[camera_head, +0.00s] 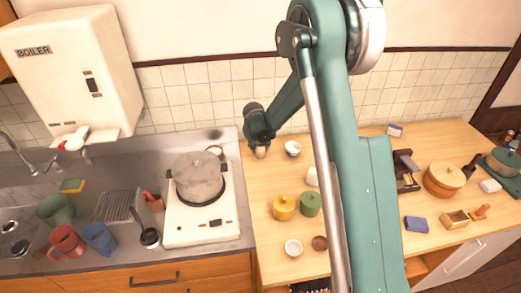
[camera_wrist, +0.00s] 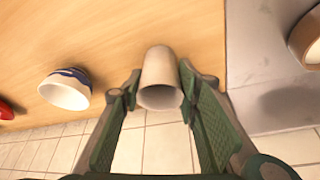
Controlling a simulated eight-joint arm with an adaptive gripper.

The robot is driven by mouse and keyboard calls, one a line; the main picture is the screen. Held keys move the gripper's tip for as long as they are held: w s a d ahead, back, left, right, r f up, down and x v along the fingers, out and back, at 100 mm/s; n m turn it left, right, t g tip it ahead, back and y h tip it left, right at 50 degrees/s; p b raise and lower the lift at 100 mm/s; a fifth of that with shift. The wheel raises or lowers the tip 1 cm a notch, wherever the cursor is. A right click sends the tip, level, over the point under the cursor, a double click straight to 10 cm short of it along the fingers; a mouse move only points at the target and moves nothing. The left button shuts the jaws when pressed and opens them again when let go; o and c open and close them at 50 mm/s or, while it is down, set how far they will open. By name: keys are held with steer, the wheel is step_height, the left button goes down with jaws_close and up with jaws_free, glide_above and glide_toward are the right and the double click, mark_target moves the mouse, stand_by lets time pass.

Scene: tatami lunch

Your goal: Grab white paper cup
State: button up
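The white paper cup (camera_wrist: 158,68) is between the two fingers of my gripper (camera_wrist: 159,88) in the wrist view, its open mouth facing the camera. The fingertips are right at its two sides; whether both touch it is unclear. In the head view, my gripper (camera_head: 259,143) is low over the back left of the wooden counter, just right of the stove. A small pale part of the cup (camera_head: 261,153) shows beneath it; the rest is hidden. I cannot tell whether the cup rests on the counter.
A white bowl (camera_head: 293,148) is close on the right; it shows blue trim in the wrist view (camera_wrist: 66,90). A pot (camera_head: 198,178) stands on the stove to the left. The tiled wall is close behind.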

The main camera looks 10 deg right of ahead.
steer(key=shift+r, duration=5)
steer(key=shift+p, duration=0.3)
